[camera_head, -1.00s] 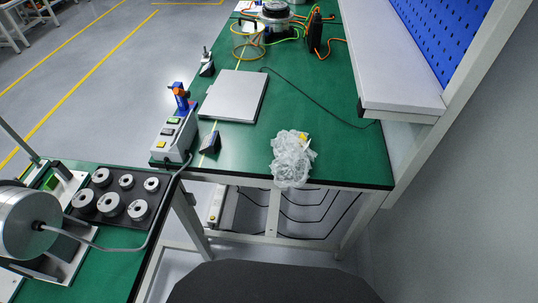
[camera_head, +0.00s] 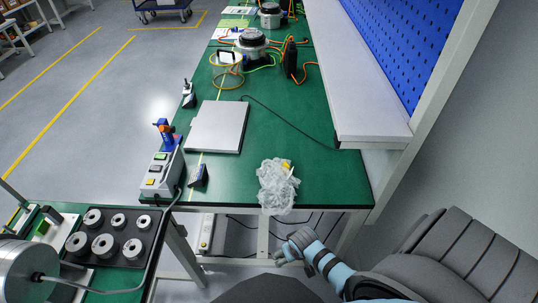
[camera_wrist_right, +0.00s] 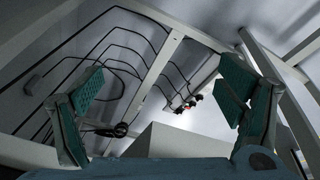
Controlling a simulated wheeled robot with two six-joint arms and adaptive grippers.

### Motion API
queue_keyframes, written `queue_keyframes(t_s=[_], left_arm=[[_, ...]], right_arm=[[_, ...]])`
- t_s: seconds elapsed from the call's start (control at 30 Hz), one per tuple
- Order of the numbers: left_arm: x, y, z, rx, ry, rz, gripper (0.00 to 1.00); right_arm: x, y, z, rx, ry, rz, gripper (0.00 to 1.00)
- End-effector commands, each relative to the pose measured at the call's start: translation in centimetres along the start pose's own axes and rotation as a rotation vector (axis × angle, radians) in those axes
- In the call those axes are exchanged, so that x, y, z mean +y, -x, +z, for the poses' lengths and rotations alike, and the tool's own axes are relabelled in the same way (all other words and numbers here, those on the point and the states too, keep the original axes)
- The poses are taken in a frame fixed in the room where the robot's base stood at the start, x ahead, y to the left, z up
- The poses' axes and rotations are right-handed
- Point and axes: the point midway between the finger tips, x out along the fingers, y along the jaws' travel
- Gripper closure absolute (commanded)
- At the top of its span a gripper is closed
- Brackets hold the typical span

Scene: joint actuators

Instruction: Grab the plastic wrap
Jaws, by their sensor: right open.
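The plastic wrap (camera_head: 277,188) is a crumpled, clear-white bundle with a small yellow patch. It lies at the front edge of the green table (camera_head: 330,178) and hangs slightly over that edge. My right gripper (camera_head: 283,253) is below and in front of the table edge, apart from the wrap. In the right wrist view my right gripper (camera_wrist_right: 165,98) is open, with two green-padded fingers wide apart and nothing between them. The wrap does not show in that view. My left gripper is not in view.
A silver plate (camera_head: 217,126) lies behind the wrap, with a control box (camera_head: 160,175) to the left. A raised shelf (camera_head: 360,110) borders the right side. A black tray of metal rings (camera_head: 112,238) sits at lower left. Cables and frame bars run under the table.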

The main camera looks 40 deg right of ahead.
Motion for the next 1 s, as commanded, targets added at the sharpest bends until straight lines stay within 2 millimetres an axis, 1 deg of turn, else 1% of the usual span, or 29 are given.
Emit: queue_keyframes(t_s=[0.03,0.07,0.1,0.17,0.2,0.23,0.3,0.33,0.37,0.6,0.83,1.0], left_arm=[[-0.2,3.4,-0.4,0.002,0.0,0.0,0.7],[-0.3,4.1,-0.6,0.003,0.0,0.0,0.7],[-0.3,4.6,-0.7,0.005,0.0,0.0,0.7],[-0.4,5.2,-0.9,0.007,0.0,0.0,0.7],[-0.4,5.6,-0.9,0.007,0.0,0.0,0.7],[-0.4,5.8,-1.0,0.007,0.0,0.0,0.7],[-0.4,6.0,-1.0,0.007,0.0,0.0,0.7],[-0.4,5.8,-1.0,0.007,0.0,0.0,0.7],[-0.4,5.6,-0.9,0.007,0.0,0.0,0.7],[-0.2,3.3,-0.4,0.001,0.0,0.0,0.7],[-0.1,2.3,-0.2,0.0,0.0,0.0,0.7],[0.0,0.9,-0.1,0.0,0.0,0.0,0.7]], right_arm=[[0.1,7.0,-5.8,0.046,-0.04,0.001,0.0],[0.2,10.0,-8.3,0.062,-0.07,0.002,0.0],[0.6,13.0,-11.5,0.078,-0.123,0.01,0.0],[1.2,16.8,-15.5,0.097,-0.206,0.019,0.0],[1.5,19.0,-17.4,0.108,-0.252,0.021,0.0],[1.7,20.4,-18.6,0.115,-0.281,0.023,0.0],[2.1,22.3,-20.1,0.121,-0.328,0.028,0.0],[2.2,22.4,-20.4,0.122,-0.339,0.029,0.0],[2.2,22.1,-20.6,0.121,-0.345,0.03,0.0],[2.5,15.5,-21.0,0.117,-0.347,0.031,0.0],[2.8,12.2,-21.3,0.118,-0.346,0.031,0.0],[3.1,8.8,-21.5,0.118,-0.345,0.03,0.0]])
